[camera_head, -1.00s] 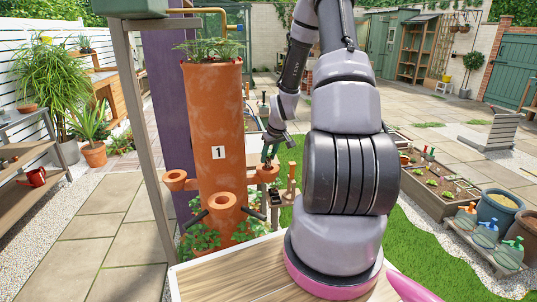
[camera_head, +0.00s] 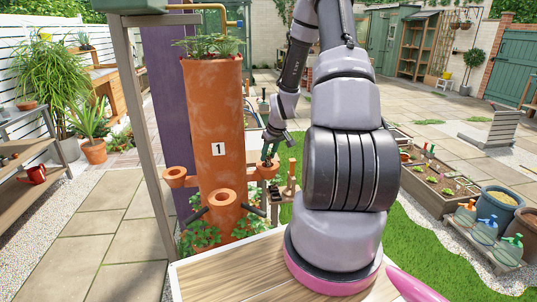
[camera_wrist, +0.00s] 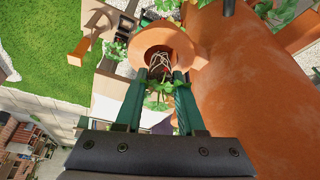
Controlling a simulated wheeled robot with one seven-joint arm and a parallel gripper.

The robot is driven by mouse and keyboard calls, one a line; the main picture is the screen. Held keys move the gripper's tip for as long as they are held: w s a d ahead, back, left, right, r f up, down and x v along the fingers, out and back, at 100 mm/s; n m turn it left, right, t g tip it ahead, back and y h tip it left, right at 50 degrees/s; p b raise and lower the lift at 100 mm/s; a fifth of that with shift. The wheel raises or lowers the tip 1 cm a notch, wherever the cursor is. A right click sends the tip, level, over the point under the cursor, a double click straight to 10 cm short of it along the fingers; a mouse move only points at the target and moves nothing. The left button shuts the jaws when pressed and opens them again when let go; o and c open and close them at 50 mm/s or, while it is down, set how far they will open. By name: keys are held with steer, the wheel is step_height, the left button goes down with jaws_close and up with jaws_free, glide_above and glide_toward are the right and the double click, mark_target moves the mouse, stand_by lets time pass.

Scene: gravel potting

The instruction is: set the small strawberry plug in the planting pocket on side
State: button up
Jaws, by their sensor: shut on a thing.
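The small strawberry plug (camera_wrist: 160,66) shows dark soil, pale roots and green leaves (camera_wrist: 157,100) in the wrist view. My gripper (camera_wrist: 161,82) is shut on it between two green fingers. The plug's root end overlaps the mouth of an orange planting pocket (camera_wrist: 152,38); how deep it sits is hard to tell. In the head view my gripper (camera_head: 269,152) is at the right-side pocket (camera_head: 264,173) of the terracotta tower (camera_head: 215,110) labelled 1. The plug is too small to make out there.
The tower also has a left pocket (camera_head: 176,178) and a front pocket (camera_head: 222,199), with dark pegs beside the front one. A wooden post (camera_head: 150,130) stands left of the tower. Grass (camera_head: 410,235) and a raised planter (camera_head: 440,185) lie to the right.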

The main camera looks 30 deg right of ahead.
steer(key=shift+f, duration=0.75)
steer(key=o, duration=0.8)
steer(key=o, duration=0.4)
steer(key=shift+o, duration=0.2)
steer(key=shift+r, duration=4.5)
